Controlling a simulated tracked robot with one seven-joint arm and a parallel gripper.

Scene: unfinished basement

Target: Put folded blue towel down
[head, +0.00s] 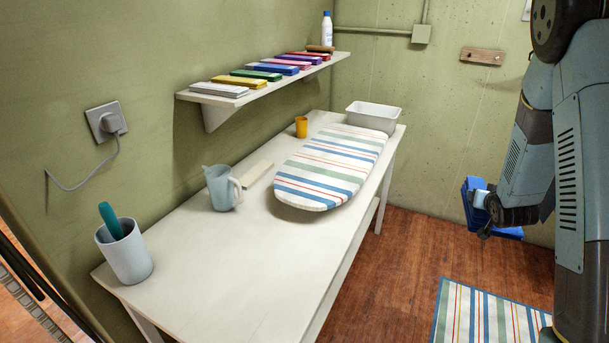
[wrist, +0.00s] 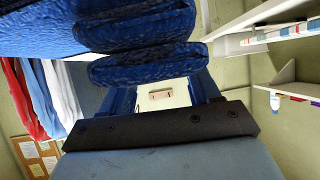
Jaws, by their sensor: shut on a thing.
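The folded blue towel (head: 507,233) is at the right of the head view, in the air beside my arm. My gripper (head: 483,199) is shut on it and partly hides it. In the wrist view the towel (wrist: 145,35) fills the top of the picture in thick folded layers, between and beyond the fingers of my gripper (wrist: 165,90). The towel is clear of the table and the shelf.
Above, a shelf (head: 215,100) holds several flat coloured items. A striped rug (head: 485,310) lies on the floor.

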